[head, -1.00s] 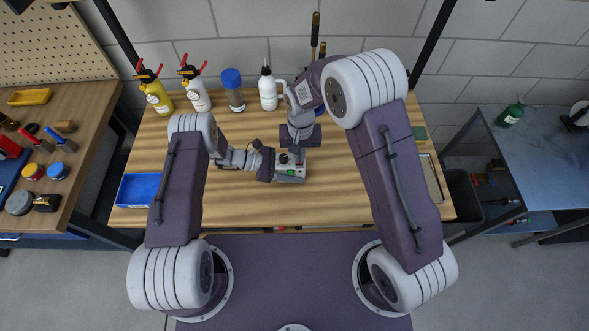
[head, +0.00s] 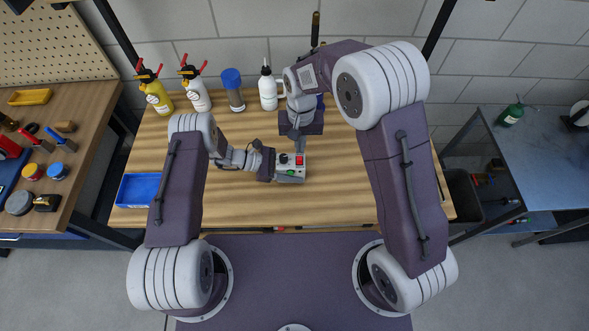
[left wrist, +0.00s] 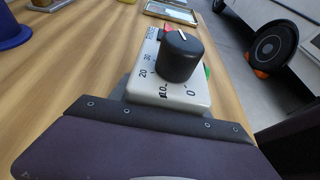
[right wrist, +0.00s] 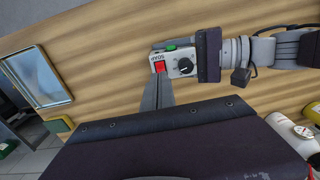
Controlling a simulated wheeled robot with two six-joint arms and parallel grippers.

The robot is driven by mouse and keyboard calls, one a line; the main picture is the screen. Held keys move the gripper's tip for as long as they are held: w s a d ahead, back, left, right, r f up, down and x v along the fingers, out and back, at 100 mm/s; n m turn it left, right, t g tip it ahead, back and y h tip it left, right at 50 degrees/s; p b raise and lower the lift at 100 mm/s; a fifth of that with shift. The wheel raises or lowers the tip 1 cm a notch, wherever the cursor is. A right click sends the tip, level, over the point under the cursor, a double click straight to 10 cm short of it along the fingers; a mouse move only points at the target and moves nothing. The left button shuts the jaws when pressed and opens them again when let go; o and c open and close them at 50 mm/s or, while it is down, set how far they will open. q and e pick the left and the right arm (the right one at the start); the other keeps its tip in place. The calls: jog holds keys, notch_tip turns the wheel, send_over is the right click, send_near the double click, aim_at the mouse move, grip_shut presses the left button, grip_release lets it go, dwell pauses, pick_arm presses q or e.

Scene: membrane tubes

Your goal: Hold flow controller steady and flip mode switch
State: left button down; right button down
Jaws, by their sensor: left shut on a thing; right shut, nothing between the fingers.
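The flow controller (head: 291,176) is a light grey box with a black knob (left wrist: 181,56), a scale of numbers, a red switch (right wrist: 160,67) and a green part (right wrist: 171,47) on one side. It lies near the front middle of the table. My left gripper (head: 271,165) is shut on its left end; its fingers are mostly hidden. My right gripper (head: 299,148) is shut and empty, just behind the controller. In the right wrist view its fingertips (right wrist: 159,80) are close to the red switch; I cannot tell whether they touch.
The wooden table (head: 235,205) is clear in front of the controller. A blue tray (head: 138,190) lies at the left. Several bottles, including a blue-capped one (head: 235,95) and a white one (head: 268,90), stand at the back. A metal-rimmed tray (right wrist: 38,77) lies at the table's right side.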

jog(key=shift+r, duration=0.55)
pick_arm(q)
jog(key=shift+c, duration=2.2)
grip_release()
